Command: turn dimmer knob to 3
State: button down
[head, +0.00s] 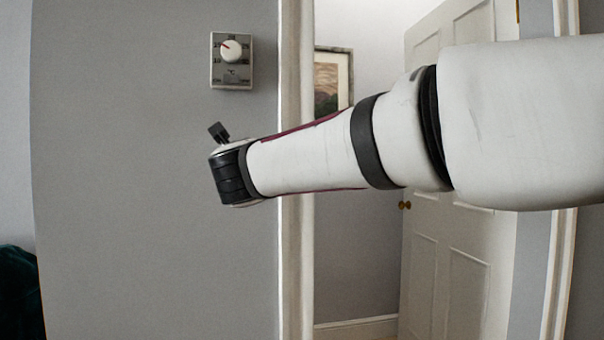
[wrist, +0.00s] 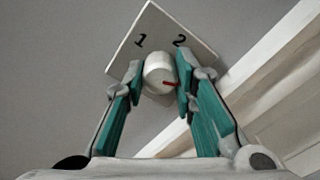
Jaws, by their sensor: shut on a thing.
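The dimmer's pale square plate (wrist: 150,22) is on the grey wall and looks turned cornerwise in the wrist view. The figures 1 and 2 show along its upper part; no 3 is visible, and the lower part is hidden by the knob and fingers. The round white dimmer knob (wrist: 157,68) has a red mark pointing right in the picture, towards the right finger. My gripper (wrist: 159,76) is shut on the knob, with a green-sided finger on either side.
To the right are a white door frame (head: 296,240), an open panelled door (head: 440,270) and a framed picture (head: 345,78). A dark green object (head: 18,290) is at lower left.

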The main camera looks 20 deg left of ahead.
jog(key=shift+f, duration=0.15)
dwell(0.3)
jog(key=c, duration=1.3)
grip_release()
jog(key=v, duration=1.2)
